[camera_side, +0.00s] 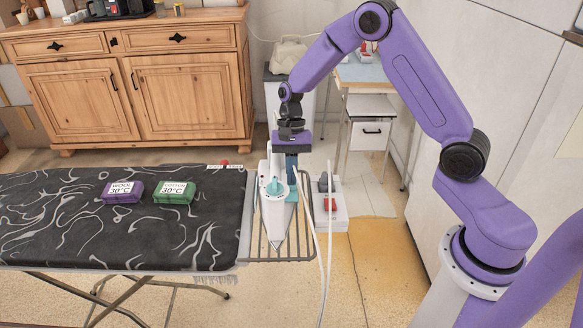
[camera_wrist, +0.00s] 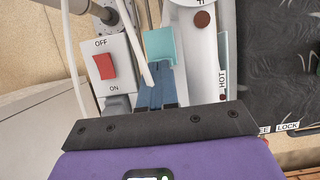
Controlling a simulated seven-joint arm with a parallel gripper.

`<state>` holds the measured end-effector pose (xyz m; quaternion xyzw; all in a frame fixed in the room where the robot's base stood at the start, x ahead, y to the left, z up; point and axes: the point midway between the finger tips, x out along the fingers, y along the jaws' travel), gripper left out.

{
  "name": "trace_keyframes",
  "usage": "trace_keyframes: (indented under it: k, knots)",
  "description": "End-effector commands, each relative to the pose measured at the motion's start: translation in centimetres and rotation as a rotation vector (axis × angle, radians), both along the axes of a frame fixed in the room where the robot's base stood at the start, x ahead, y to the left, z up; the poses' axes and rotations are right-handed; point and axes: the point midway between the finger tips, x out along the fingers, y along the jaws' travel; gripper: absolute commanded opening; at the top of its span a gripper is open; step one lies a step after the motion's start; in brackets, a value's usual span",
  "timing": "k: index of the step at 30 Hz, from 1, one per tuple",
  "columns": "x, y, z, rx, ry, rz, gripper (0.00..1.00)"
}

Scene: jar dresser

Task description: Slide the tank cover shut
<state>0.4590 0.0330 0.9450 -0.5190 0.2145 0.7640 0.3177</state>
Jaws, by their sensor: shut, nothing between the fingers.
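A white iron (camera_side: 276,218) with a teal knob (camera_side: 273,186) sits on the wire rest at the right end of the ironing board. The wrist view shows part of the iron (camera_wrist: 203,55), with a teal piece (camera_wrist: 160,44) that looks like the tank cover. Whether the cover is open or shut I cannot tell. My gripper (camera_side: 291,172) points down at the iron's rear end. Its blue fingers (camera_wrist: 155,76) are together and empty, with their tips at the near edge of the teal piece. Contact is unclear, and the fingers hide what lies beneath them.
A switch box with a red ON/OFF rocker (camera_wrist: 103,66) stands beside the iron. White cords hang close to my gripper. A purple WOOL block (camera_side: 122,193) and a green COTTON block (camera_side: 174,192) lie on the dark patterned ironing board (camera_side: 60,235). A wooden dresser (camera_side: 130,80) stands behind.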

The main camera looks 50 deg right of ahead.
Motion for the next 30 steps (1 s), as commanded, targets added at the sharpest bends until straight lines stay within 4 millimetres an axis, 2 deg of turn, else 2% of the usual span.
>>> trace_keyframes:
  k: [8,16,18,24,30]
  knots:
    - [0.1,-0.1,-0.1,0.001,0.007,0.003,0.0]
    - [3.1,-3.1,-0.1,0.001,0.001,-0.003,0.0]
    - [3.5,-3.3,1.7,0.0,-0.006,0.0,0.0]
    - [4.5,-4.4,5.6,-0.001,-0.005,-0.001,0.0]
    - [5.2,-5.1,8.2,0.0,-0.003,0.0,0.0]
